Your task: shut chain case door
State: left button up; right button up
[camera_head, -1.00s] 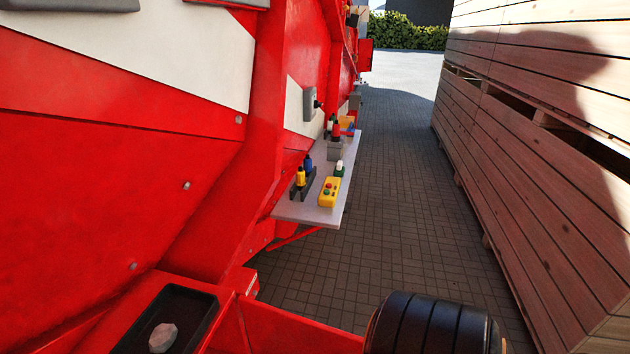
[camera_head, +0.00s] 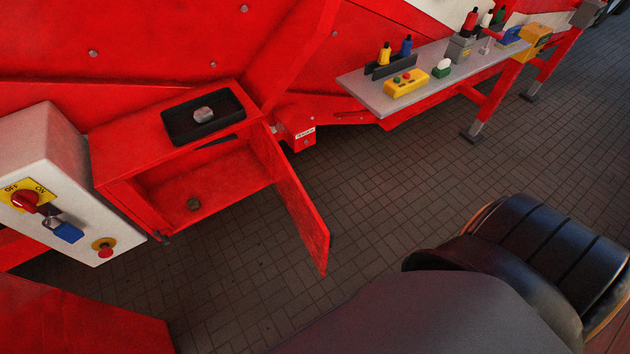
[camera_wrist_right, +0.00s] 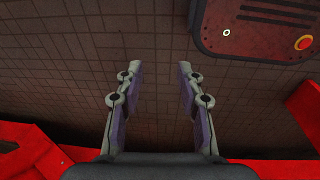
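The red chain case (camera_head: 125,155) stands at the machine's side in the head view, with its front open. Its red door (camera_head: 298,200) hangs wide open, swung out to the right over the paving. Inside the case a small brownish lump (camera_head: 193,204) lies on the floor. My right gripper (camera_wrist_right: 157,68) shows in the right wrist view with its two fingers apart and nothing between them, above brick paving. The door cannot be made out for certain in that view. My left gripper is not in view.
A black tray (camera_head: 176,131) with a grey stone lies on the case top. A grey switch box (camera_head: 95,160) with a red knob and blue padlock stands left. A shelf (camera_head: 360,97) with bottles and a yellow control box is at the back. Open paving lies right of the door.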

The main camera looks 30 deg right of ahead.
aim_at(312, 228)
jog(key=l+u, duration=0.3)
jog(key=l, duration=0.6)
jog(key=k+l+u, duration=0.1)
jog(key=l+u, duration=0.15)
jog(key=l, duration=0.6)
